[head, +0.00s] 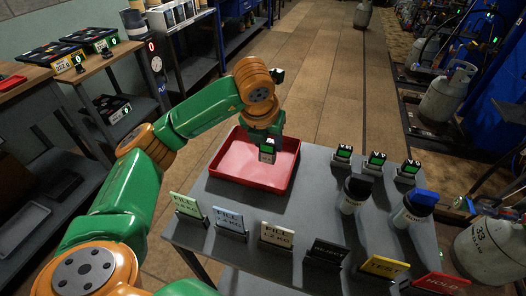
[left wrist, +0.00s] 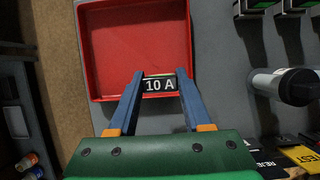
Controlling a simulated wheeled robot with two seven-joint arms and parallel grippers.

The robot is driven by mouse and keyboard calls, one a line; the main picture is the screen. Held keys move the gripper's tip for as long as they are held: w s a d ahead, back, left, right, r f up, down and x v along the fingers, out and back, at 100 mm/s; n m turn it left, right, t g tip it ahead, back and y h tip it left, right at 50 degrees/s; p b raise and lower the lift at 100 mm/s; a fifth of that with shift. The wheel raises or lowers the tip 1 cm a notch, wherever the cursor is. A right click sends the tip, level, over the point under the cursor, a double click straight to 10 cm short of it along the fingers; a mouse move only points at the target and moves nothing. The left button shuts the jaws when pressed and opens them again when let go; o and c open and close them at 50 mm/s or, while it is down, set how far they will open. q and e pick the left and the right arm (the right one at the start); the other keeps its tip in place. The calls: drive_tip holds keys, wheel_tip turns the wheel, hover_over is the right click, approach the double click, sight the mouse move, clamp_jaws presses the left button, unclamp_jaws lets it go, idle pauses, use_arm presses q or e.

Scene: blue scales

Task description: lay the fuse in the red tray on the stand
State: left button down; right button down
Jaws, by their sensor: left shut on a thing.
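The red tray (head: 236,166) lies on the grey stand (head: 305,205) near its back left corner; it fills the upper left of the left wrist view (left wrist: 135,45). My left gripper (head: 267,138) reaches down over the tray's right part. Its blue fingers (left wrist: 160,88) are shut on the fuse (left wrist: 160,86), a small dark block marked "10 A". The fuse also shows in the head view (head: 268,152), with a green face. It is over the tray; its exact height above the floor of the tray is hard to tell. My right gripper is out of view.
Several similar small green-faced blocks (head: 376,160) stand at the stand's back right. Label cards (head: 277,235) line the front edge. A wooden bench (head: 65,75) is at the left.

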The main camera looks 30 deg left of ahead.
use_arm(q)
drive_tip(key=a+f, duration=0.1)
drive_tip(key=w+f, duration=0.1)
drive_tip(key=w+a+f, duration=0.1)
drive_tip(key=f, duration=0.1)
drive_tip(key=shift+w+a+p, duration=0.15)
drive_tip(key=shift+a+p, duration=0.15)
drive_tip(key=shift+p, duration=0.05)
wheel_tip(320, 180, down, 2)
drive_tip(key=shift+f+p, duration=0.2)
drive_tip(key=shift+p, duration=0.45)
drive_tip(key=shift+f+b, duration=0.35)
drive_tip(key=shift+f, duration=0.15)
drive_tip(key=shift+c, duration=1.7)
unclamp_jaws()
drive_tip(key=shift+r, duration=0.15)
drive_tip(key=shift+r, duration=0.1)
drive_tip(key=shift+d+r, duration=0.1)
drive_tip(key=shift+r, duration=0.2)
drive_tip(key=v, duration=1.1)
drive_tip(key=shift+s+r, duration=0.2)
drive_tip(key=shift+s, duration=0.05)
